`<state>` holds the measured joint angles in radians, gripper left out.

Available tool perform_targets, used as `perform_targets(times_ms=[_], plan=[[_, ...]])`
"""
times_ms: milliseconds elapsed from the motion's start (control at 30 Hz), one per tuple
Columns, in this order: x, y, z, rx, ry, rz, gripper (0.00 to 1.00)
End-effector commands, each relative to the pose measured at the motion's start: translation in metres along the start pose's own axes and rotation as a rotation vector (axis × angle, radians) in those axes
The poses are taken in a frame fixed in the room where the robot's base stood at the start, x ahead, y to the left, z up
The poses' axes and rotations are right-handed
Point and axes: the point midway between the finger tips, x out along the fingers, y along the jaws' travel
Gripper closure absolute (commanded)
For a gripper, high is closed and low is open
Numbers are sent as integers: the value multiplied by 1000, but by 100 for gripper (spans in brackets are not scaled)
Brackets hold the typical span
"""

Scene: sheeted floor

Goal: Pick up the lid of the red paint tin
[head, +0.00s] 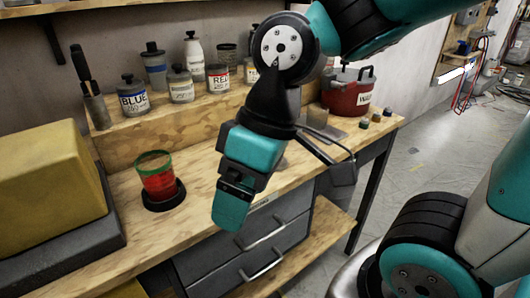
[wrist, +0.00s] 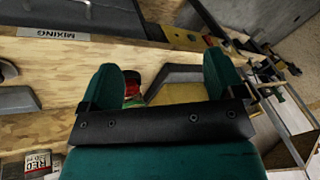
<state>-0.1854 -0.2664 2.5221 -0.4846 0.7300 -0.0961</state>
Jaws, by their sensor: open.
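The red paint tin (head: 218,82), with a white label reading RED, stands on the raised wooden shelf at the back of the bench. Its dark lid (head: 216,69) sits on top. In the wrist view, only part of the tin's RED label (wrist: 38,163) shows at the lower left; I cannot make out the lid there. My gripper (head: 232,208) hangs over the front part of the bench, to the right of and nearer than the tin. In the wrist view, its two teal fingers (wrist: 162,85) are wide apart and I see nothing held.
A blue-labelled tin (head: 133,98) and other containers line the shelf beside the red tin. A cup of red (head: 157,178) stands on a black base at the front left. A yellow block (head: 45,175) fills the far left. A red pot (head: 345,100) stands right.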

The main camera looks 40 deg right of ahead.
Motion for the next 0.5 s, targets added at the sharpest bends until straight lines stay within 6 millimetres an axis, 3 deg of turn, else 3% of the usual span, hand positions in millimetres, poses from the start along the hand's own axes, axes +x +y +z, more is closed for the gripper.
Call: perform_targets(times_ms=[100, 200, 400, 500], plan=[[-23, 56, -25, -23, 40, 34, 2], [-45, 120, -34, -69, 76, 76, 2], [-85, 236, -8, -158, 119, 164, 2], [-96, 270, 10, -191, 126, 195, 2]])
